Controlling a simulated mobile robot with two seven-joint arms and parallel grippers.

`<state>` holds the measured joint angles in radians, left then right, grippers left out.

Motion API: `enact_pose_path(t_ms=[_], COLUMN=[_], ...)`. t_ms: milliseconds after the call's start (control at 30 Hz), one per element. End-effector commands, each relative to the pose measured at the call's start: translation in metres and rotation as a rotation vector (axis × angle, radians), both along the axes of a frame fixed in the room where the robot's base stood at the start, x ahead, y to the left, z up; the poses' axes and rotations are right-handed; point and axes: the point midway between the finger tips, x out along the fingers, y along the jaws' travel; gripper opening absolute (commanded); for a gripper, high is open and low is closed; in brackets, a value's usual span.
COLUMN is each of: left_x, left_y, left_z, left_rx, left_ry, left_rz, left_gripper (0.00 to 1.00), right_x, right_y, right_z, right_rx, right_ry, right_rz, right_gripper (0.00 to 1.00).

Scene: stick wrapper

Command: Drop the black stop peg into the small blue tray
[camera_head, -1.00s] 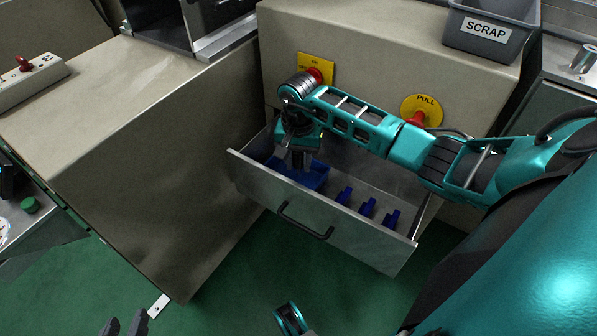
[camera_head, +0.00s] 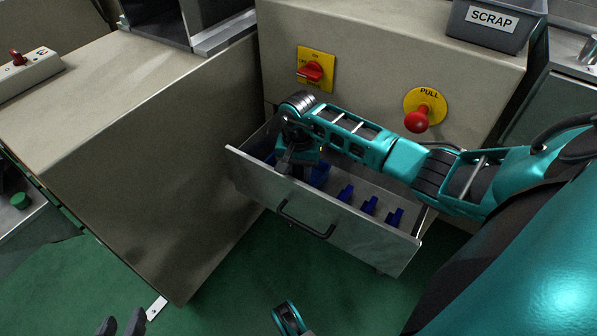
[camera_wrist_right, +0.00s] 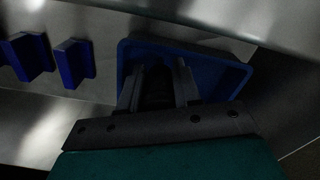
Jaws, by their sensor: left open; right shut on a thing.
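The small blue tray (camera_head: 320,175) lies in the left part of the open drawer (camera_head: 270,190), mostly hidden by my right arm in the head view. My right gripper (camera_head: 285,168) reaches down into the drawer. In the right wrist view the gripper (camera_wrist_right: 158,85) is shut on the dark stop peg (camera_wrist_right: 158,92), with the tray (camera_wrist_right: 225,72) behind and around the fingers. The peg is dim there, and I cannot tell if it touches the tray floor. My left gripper (camera_head: 121,327) is open and empty at the bottom left, above the green floor.
Several blue holders (camera_head: 368,205) stand in the drawer right of the tray; two (camera_wrist_right: 73,62) show in the wrist view. The drawer's metal front has a black handle (camera_head: 305,220). A red switch (camera_head: 312,72), a red pull knob (camera_head: 417,121) and a grey SCRAP bin (camera_head: 492,22) are behind.

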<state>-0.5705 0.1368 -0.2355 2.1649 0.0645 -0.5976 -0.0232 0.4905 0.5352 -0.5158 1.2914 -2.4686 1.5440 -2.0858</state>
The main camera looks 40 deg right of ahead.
Motion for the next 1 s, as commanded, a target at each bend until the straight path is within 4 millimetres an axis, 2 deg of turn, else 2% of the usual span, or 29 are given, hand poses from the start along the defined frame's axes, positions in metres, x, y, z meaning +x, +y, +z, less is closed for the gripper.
enact_pose_path(t_ms=[133, 167, 400, 633, 767, 867, 1000], left_x=[0.001, 0.001, 0.001, 0.001, 0.002, 0.002, 0.001], left_y=[-0.001, -0.001, -0.001, -0.001, -0.001, 0.0, 0.003], left_z=[0.0, 0.0, 0.001, 0.001, 0.008, 0.017, 0.018], left_rx=[0.0, 0.0, -0.002, -0.002, -0.002, -0.002, 0.003], left_ry=[0.0, 0.0, -0.003, -0.004, -0.006, -0.015, -0.01], left_rz=[-0.002, -0.002, -0.003, -0.003, -0.002, 0.002, 0.01], left_gripper=[0.43, 0.43, 0.43, 0.43, 0.43, 0.43, 0.43], right_x=[0.0, 0.0, 0.0, 0.0, 0.0, 0.001, 0.002], right_y=[0.0, 0.0, 0.0, 0.0, 0.001, 0.001, -0.001], right_z=[-0.001, -0.001, -0.001, -0.001, 0.007, 0.019, 0.052], right_rx=[0.001, 0.0, 0.001, 0.001, 0.002, 0.004, -0.004], right_ry=[-0.001, 0.0, -0.001, -0.001, -0.001, -0.002, -0.006], right_rz=[0.0, 0.0, 0.0, 0.0, -0.001, -0.001, 0.001], right_gripper=[0.02, 0.35, 0.58, 0.58, 0.58, 0.58, 0.58])
